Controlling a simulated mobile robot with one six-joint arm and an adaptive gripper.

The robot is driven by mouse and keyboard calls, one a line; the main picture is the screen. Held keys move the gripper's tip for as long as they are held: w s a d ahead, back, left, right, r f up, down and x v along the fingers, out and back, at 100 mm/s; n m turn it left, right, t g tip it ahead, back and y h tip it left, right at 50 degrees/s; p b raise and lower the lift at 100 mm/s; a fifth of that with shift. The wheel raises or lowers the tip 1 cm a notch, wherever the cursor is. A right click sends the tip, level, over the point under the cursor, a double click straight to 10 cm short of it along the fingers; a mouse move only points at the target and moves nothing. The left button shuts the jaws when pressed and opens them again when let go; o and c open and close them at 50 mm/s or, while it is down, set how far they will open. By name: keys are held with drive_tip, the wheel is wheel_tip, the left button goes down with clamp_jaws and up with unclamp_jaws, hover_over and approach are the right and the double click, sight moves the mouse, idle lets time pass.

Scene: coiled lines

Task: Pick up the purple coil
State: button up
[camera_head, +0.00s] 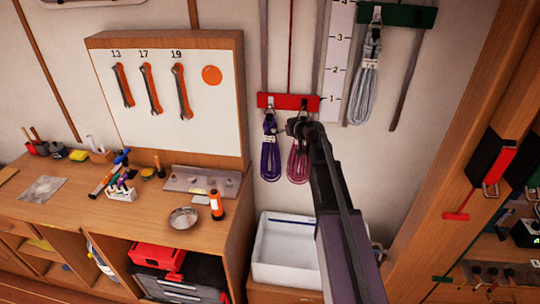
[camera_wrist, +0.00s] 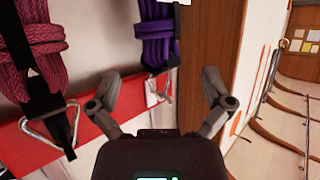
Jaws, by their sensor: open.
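The purple coil (camera_head: 270,158) hangs by a black strap from the left hook of a red wall rail (camera_head: 284,101). In the wrist view the purple coil (camera_wrist: 158,40) is beyond my fingertips, near the top middle. My gripper (camera_head: 298,126) looks small in the head view, in front of the upper part of the pink coil and right of the purple one. In the wrist view my gripper (camera_wrist: 163,88) has its two fingers spread wide with nothing held between them. A metal hook shows between them, below the purple coil.
The pink coil (camera_head: 298,165) hangs close to the right of the purple one. A grey coil (camera_head: 364,85) hangs from a green rail (camera_head: 397,14) at upper right. A white bin (camera_head: 285,262) stands below. The wooden tool board (camera_head: 220,90) and workbench are to the left.

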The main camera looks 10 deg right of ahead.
sight(273, 126)
drive_tip(key=shift+b+x, duration=0.45)
drive_tip(key=shift+x, duration=1.35)
drive_tip(key=shift+w, duration=0.1)
drive_tip(key=shift+b+x, duration=1)
drive_tip(key=shift+x, duration=1.55)
drive_tip(key=c, duration=1.1)
